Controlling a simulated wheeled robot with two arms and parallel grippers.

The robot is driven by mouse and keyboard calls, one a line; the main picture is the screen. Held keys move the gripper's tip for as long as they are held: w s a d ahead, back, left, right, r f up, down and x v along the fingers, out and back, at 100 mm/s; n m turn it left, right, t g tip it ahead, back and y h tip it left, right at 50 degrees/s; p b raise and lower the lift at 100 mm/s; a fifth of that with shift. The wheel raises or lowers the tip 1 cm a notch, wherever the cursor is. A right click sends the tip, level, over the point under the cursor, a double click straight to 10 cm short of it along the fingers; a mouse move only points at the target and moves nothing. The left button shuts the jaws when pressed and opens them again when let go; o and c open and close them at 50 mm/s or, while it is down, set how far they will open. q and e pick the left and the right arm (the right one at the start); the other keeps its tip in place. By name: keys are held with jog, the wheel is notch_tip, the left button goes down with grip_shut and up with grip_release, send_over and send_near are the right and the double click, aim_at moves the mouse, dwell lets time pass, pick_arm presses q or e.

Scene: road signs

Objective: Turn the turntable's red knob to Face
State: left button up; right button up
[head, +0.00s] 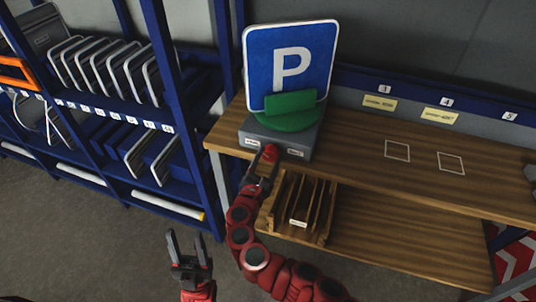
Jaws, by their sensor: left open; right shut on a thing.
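The turntable's grey base (302,146) stands at the left end of the wooden bench. A green round plate (268,123) on it carries a blue square sign with a white P (262,75), upright, its P side towards me. The red knob (270,152) is on the front of the base, between two small white labels too small to read. My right gripper (266,163) is shut on the knob and partly covers it. My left gripper (188,243) is open and empty, low in front of the blue rack and away from the turntable.
A wooden slotted holder (299,223) sits on the lower shelf, close to my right arm. The bench top (350,165) is clear right of the turntable, with two white outlined squares. A blue rack (185,125) with several signs stands at the left.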

jog(key=n+p, duration=0.3)
jog(key=n, duration=0.1)
jog(key=shift+r, duration=0.25)
jog(key=shift+f+n+p, duration=0.2)
jog(key=shift+n+p, duration=0.65)
jog(key=shift+n, duration=0.35)
jog(key=shift+f, duration=0.1)
jog(key=o, duration=1.4)
